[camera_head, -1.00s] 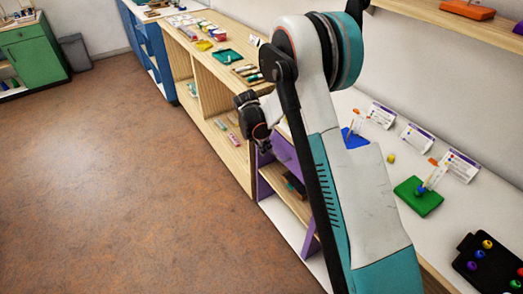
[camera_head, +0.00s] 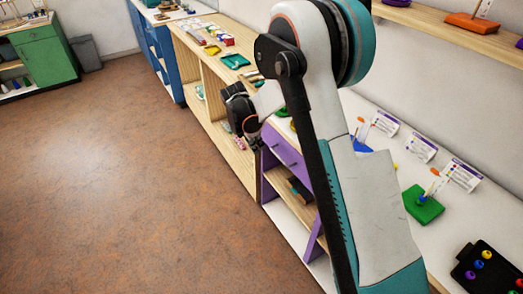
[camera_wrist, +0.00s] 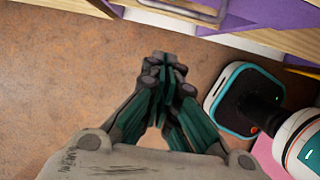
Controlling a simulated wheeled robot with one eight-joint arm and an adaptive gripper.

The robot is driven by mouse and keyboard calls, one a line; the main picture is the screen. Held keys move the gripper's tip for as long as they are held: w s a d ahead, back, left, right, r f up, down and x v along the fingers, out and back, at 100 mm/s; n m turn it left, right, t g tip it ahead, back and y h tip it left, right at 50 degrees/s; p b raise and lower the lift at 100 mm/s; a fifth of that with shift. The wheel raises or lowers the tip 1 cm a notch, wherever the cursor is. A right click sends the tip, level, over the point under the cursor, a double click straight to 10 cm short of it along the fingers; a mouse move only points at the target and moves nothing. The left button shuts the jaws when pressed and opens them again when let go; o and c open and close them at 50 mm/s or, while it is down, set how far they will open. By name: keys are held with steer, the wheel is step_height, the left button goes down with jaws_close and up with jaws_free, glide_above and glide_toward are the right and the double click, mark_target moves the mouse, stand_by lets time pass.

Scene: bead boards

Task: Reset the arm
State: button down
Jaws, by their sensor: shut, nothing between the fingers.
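My gripper (camera_wrist: 165,72) is shut and empty in the wrist view, with its fingertips together over the brown floor. In the head view my gripper (camera_head: 252,145) is partly hidden at the end of my folded arm. It hangs in front of the shelving, close to the purple unit (camera_head: 285,160). My arm fills the middle of the head view and hides part of the counter.
The counter on the right holds a green board (camera_head: 424,206), a blue board (camera_head: 360,145), cards and a black tray (camera_head: 487,270) with coloured beads. A wooden shelf unit (camera_head: 215,110) stands behind. The brown floor (camera_head: 120,180) at left is clear.

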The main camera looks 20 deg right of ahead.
steer(key=s+d+r+m+t+y, duration=0.1)
steer(key=s+r+m, duration=0.4)
steer(key=s+r, duration=0.45)
steer(key=s+r+m+t+y, duration=0.15)
steer(key=s+r+m, duration=0.4)
steer(key=r, duration=0.75)
steer(key=s+r+m+t, duration=0.1)
steer(key=s+m+t, duration=0.2)
steer(key=s+m, duration=0.7)
steer(key=s, duration=0.8)
steer(key=shift+s+d+m+t+y+p, duration=0.2)
steer(key=shift+s+m+t+y+p, duration=0.15)
steer(key=shift+s, duration=0.05)
